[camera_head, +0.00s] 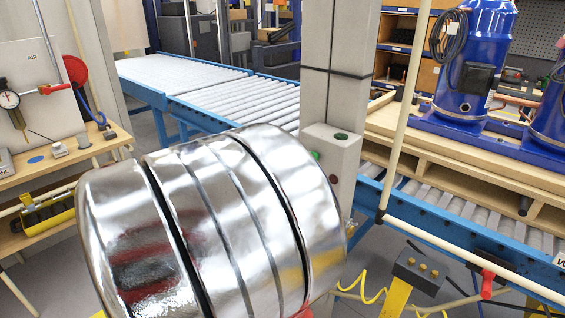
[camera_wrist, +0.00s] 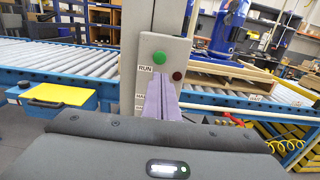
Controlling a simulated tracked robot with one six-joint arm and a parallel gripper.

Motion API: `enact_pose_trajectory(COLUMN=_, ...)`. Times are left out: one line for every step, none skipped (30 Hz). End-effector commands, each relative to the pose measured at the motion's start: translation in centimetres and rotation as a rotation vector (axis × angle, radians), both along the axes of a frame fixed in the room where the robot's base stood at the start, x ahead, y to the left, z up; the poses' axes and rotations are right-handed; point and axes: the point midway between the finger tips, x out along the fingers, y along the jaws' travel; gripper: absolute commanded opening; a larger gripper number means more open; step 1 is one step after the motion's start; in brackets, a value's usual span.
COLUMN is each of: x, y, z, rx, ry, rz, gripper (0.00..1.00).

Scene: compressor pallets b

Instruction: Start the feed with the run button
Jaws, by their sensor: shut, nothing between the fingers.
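The run button is a round green button (camera_wrist: 159,57) on a grey control box (camera_wrist: 146,80) fixed to a post, with a RUN label to its lower left. A dark red button (camera_wrist: 178,76) sits to its lower right. In the head view, the green button (camera_head: 316,155) shows just past the edge of my shiny arm. My gripper (camera_wrist: 160,78) is shut and empty; its pale purple fingers point at the box, with their tips just below the green button in the picture. I cannot tell whether they touch the box. The head view hides my gripper behind my arm.
A roller conveyor (camera_head: 235,88) with blue rails runs behind the post (camera_head: 331,80). Blue compressors (camera_head: 472,55) stand on a wooden pallet at the right. A pale rail (camera_head: 399,110) stands right of the box. A wooden bench (camera_head: 100,150) with tools is at the left.

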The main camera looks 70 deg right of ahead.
Motion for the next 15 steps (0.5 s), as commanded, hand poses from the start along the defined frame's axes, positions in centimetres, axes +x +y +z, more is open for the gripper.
enact_pose_trajectory(x=0.0, y=0.0, z=0.0, rx=0.000, ry=-0.001, rz=0.000, gripper=0.00)
enact_pose_trajectory(x=0.0, y=0.0, z=0.0, rx=0.001, ry=-0.001, rz=0.000, gripper=0.00)
enact_pose_trajectory(x=0.0, y=-0.1, z=0.0, rx=0.001, ry=-0.001, rz=0.000, gripper=0.00)
enact_pose_trajectory(x=-0.1, y=-0.1, z=0.0, rx=0.001, ry=-0.001, rz=0.000, gripper=0.00)
enact_pose_trajectory(x=-0.1, y=-0.2, z=0.0, rx=0.001, ry=-0.001, rz=-0.001, gripper=0.00)
enact_pose_trajectory(x=-0.1, y=-0.3, z=0.0, rx=0.001, ry=-0.001, rz=-0.001, gripper=0.00)
enact_pose_trajectory(x=-0.2, y=-0.4, z=0.0, rx=0.001, ry=-0.001, rz=-0.002, gripper=0.00)
enact_pose_trajectory(x=-0.3, y=-0.6, z=0.0, rx=0.000, ry=-0.002, rz=-0.002, gripper=0.00)
enact_pose_trajectory(x=-0.4, y=-0.8, z=0.0, rx=0.000, ry=-0.002, rz=-0.003, gripper=0.00)
enact_pose_trajectory(x=-0.5, y=-1.0, z=0.0, rx=0.000, ry=-0.002, rz=-0.004, gripper=0.00)
enact_pose_trajectory(x=-0.6, y=-1.2, z=0.0, rx=0.000, ry=-0.002, rz=-0.003, gripper=0.00)
enact_pose_trajectory(x=-0.7, y=-1.5, z=0.0, rx=0.000, ry=-0.002, rz=-0.002, gripper=0.00)
enact_pose_trajectory(x=-0.8, y=-1.8, z=0.0, rx=0.001, ry=-0.003, rz=-0.003, gripper=0.00)
enact_pose_trajectory(x=-1.0, y=-2.0, z=0.0, rx=0.001, ry=-0.003, rz=-0.004, gripper=0.00)
enact_pose_trajectory(x=-1.1, y=-2.4, z=0.0, rx=0.000, ry=-0.002, rz=-0.004, gripper=0.00)
